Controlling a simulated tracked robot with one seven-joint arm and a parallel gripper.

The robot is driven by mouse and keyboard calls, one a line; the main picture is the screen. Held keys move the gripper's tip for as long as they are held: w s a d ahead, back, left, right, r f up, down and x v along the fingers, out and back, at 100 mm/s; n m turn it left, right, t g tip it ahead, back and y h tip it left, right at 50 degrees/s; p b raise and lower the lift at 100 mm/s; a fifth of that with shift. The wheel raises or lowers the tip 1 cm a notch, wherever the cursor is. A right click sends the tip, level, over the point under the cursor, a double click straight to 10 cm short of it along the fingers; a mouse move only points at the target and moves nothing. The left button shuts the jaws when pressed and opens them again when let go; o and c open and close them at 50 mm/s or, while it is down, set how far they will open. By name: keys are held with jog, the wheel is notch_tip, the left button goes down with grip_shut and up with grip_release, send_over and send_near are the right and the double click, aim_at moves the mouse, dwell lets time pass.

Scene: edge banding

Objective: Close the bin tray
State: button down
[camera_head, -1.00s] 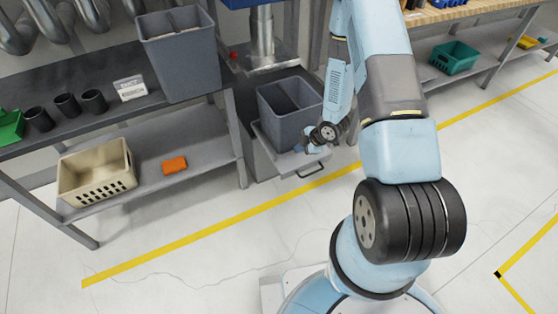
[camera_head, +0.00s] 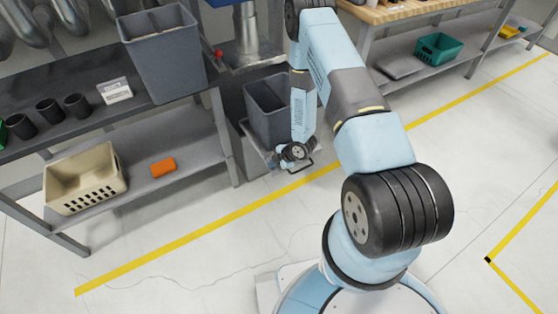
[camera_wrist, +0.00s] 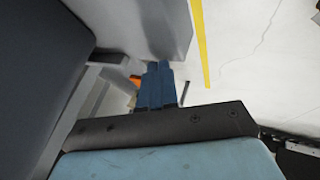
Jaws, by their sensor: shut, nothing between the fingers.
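The bin tray (camera_head: 252,139) is pulled out below the bench and carries a grey bin (camera_head: 262,112); its dark handle (camera_head: 301,168) shows at the front. My gripper (camera_head: 274,163) is at the tray's front left part, beside the handle, and hides some of the tray. In the wrist view my gripper's blue fingers (camera_wrist: 155,84) are together with nothing held. A dark grey bin wall (camera_wrist: 35,65) fills the left of that view, and a light grey panel (camera_wrist: 160,25) lies beyond the fingertips. I cannot tell whether the fingers touch the tray.
The left shelf unit holds a large grey bin (camera_head: 165,55), black cups (camera_head: 50,115), a beige basket (camera_head: 85,180) and an orange block (camera_head: 163,168). A wooden bench (camera_head: 400,12) with a teal crate (camera_head: 438,47) stands at the right. Floor in front is clear.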

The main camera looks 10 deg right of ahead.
jog(key=shift+w+a, duration=0.3)
jog(key=shift+w, duration=0.65)
jog(key=shift+w+a, duration=0.3)
jog(key=shift+w, duration=0.6)
jog(key=shift+w+r, duration=0.1)
